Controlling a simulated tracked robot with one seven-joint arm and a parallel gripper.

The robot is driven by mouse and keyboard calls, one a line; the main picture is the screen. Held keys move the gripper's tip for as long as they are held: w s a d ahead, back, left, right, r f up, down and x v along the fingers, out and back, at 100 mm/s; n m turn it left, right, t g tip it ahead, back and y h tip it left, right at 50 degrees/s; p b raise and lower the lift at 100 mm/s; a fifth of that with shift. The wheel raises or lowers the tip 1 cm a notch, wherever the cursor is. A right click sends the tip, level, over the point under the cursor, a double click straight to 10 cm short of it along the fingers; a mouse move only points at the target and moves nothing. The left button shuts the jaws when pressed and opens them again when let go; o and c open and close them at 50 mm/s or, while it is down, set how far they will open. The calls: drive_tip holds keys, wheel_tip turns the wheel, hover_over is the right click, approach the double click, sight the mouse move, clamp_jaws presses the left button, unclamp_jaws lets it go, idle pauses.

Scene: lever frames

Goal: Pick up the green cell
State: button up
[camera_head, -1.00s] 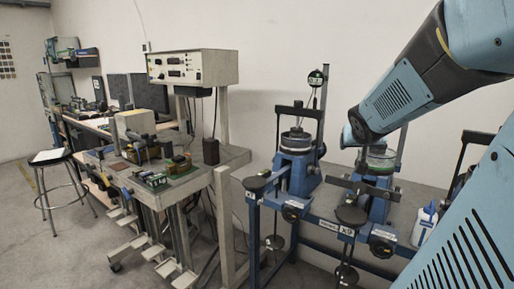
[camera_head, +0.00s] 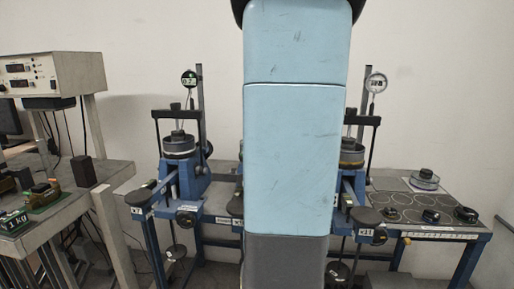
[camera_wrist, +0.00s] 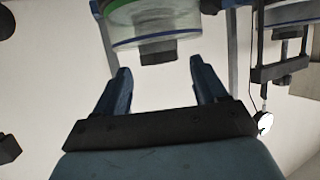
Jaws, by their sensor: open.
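A clear round cell with a green band (camera_wrist: 145,22) shows at the top of the wrist view, with a dark block against its lower side in the picture. My gripper (camera_wrist: 158,64) is open and empty. Its two fingers point toward the cell, which appears to lie just beyond the fingertips; I cannot tell the exact gap. In the head view my own pale blue arm stands upright across the middle and hides the green cell and most of the middle lever frame.
Blue lever frames stand left (camera_head: 180,180) and right (camera_head: 352,190) of my arm. A side table (camera_head: 400,214) with ring marks holds a clear dish (camera_head: 424,180) and black pucks (camera_head: 466,214). A bench (camera_head: 105,172) with weights stands left. A dial gauge (camera_wrist: 264,123) shows in the wrist view.

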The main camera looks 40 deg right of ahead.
drive_tip(key=shift+x, duration=4.3)
drive_tip(key=shift+s+d+f, duration=0.1)
drive_tip(key=shift+c, duration=0.3)
clamp_jaws()
